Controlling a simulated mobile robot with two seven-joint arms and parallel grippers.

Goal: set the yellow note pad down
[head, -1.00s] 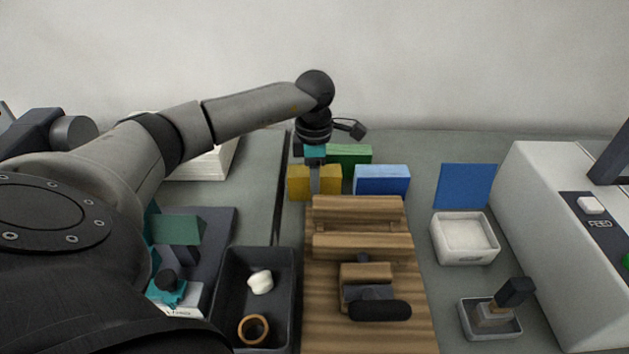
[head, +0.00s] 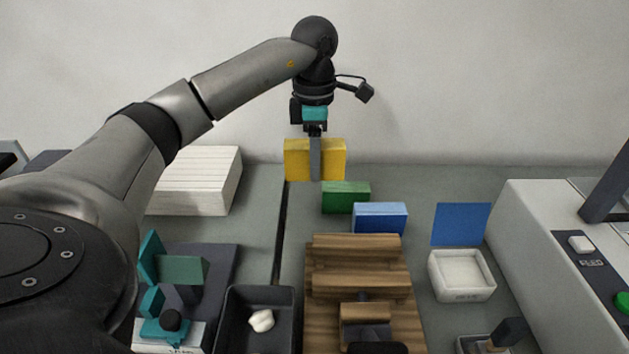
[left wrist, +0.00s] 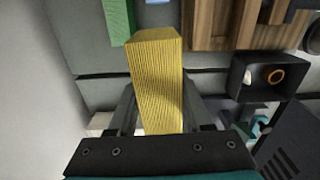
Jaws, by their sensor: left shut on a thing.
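The yellow note pad (head: 331,160) is a thick upright block. My left gripper (head: 315,155) is shut on it and holds it up in front of the back wall, behind the green pad. In the left wrist view the note pad (left wrist: 157,80) sits between the two fingers (left wrist: 158,115), its layered sheet edges showing. In the head view the near finger covers part of its front. My right gripper is in neither current view.
A green pad (head: 345,197) and a blue pad (head: 380,217) stand behind a wooden rack (head: 355,250). A white paper stack (head: 195,185) is at left.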

